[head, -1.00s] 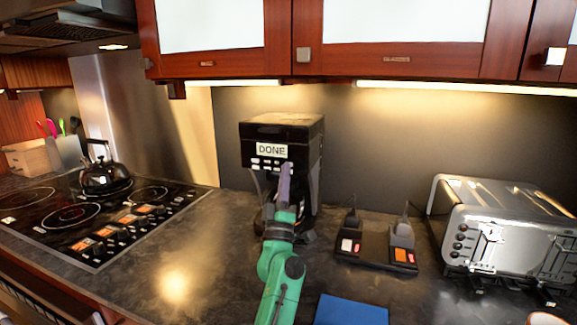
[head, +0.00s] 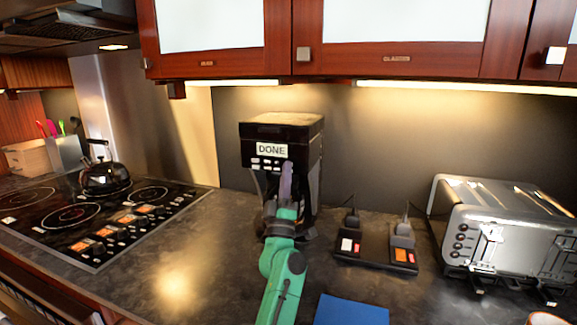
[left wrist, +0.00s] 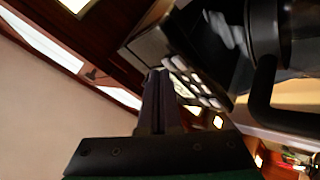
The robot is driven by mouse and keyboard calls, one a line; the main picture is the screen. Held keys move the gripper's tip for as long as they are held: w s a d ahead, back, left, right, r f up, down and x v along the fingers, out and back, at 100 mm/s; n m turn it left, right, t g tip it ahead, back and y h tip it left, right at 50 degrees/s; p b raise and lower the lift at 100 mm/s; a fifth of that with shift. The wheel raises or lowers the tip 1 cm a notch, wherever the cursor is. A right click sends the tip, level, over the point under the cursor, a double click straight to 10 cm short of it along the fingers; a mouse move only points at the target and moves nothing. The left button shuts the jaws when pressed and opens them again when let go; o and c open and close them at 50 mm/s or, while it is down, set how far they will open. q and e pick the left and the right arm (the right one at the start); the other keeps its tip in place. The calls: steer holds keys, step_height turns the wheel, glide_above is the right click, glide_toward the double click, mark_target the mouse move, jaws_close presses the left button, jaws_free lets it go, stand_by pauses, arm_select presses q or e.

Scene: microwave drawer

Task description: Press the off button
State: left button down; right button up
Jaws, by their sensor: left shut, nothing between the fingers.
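The black coffee machine (head: 312,140) stands on the counter at the back wall, with a white display reading DONE. Under the display is a cluster of small white buttons (head: 265,162); which one is the off button cannot be told. My left gripper (head: 287,168) is shut and empty, pointing up in front of the panel at the cluster's right end. In the left wrist view the shut fingertips (left wrist: 158,78) are close beside the row of buttons (left wrist: 192,82). Whether they touch one is unclear. The gripper hides part of the machine's lower front. My right gripper is not in view.
A stovetop (head: 92,218) with a kettle (head: 105,178) is at left. A blue flat object (head: 350,312) lies in front.

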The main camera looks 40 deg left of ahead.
arm_select(q)
steer(key=shift+w+r, duration=0.15)
steer(key=shift+r, duration=0.15)
stand_by(0.9)
steer(key=shift+s+f, duration=0.2)
steer(key=shift+f, duration=0.35)
steer(key=shift+s, duration=0.1)
steer(key=s, duration=0.1)
steer(key=s+d+p, duration=0.1)
steer(key=s, duration=0.2)
steer(key=shift+s+d, duration=0.35)
steer(key=shift+s, duration=0.05)
stand_by(0.5)
